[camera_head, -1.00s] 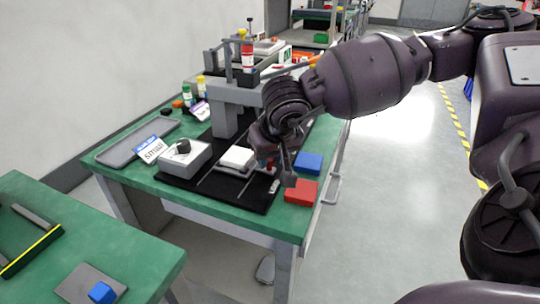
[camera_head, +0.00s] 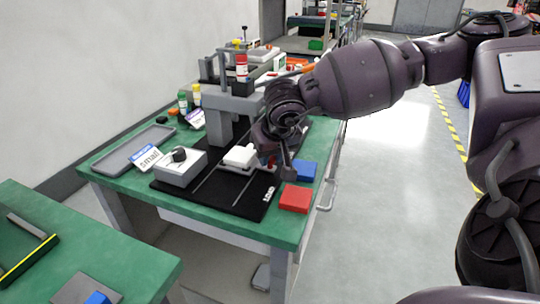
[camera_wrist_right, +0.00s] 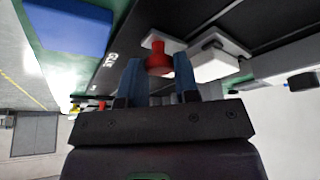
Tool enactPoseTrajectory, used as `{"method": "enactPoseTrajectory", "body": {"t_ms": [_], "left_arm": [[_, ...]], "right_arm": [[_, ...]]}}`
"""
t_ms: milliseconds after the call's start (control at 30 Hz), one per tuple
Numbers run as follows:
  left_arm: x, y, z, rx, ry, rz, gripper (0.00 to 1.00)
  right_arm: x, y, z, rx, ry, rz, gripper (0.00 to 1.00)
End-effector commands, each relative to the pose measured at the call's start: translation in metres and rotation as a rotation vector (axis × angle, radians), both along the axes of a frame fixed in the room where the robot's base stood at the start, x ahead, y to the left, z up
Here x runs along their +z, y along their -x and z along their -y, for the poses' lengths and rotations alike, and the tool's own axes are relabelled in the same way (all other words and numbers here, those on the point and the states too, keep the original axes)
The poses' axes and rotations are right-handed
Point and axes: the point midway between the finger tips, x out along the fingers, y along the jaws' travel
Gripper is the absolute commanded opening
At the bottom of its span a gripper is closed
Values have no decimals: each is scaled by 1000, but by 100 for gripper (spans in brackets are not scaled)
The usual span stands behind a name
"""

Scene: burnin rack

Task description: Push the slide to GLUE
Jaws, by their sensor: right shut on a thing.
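The slide (camera_head: 240,155) is a pale carriage with a white block on top. It sits on the black track base (camera_head: 215,190) on the green bench, between the front edge and the grey press frame (camera_head: 232,105). Its red knob (camera_wrist_right: 160,60) stands between the blue fingers of my right gripper (camera_wrist_right: 158,75), which is shut on it. In the head view my right gripper (camera_head: 270,157) is at the slide's right side and hides most of the knob. A LOAD label (camera_head: 269,195) lies on the base, nearer the front than the slide. My left gripper is not in view.
A red block (camera_head: 295,199) and a blue block (camera_head: 305,171) lie on the bench right of the base. A grey box (camera_head: 181,170) with a black knob stands left of the slide. A grey tray (camera_head: 130,152) and small bottles lie farther left and back.

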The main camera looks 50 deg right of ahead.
Motion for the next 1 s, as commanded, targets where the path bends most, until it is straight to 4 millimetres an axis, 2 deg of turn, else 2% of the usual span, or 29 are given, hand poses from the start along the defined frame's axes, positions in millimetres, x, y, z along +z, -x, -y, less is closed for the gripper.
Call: {"method": "enactPoseTrajectory", "body": {"t_ms": [33,167,533,733,1000], "left_arm": [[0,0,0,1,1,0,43],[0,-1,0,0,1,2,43],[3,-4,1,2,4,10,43],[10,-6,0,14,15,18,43],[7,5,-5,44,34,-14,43]], "right_arm": [[-1,0,0,0,2,-1,34],[0,0,0,1,1,-1,54],[6,2,-1,0,0,3,54],[36,11,-5,2,2,10,54],[80,29,-12,2,2,10,54]]}}
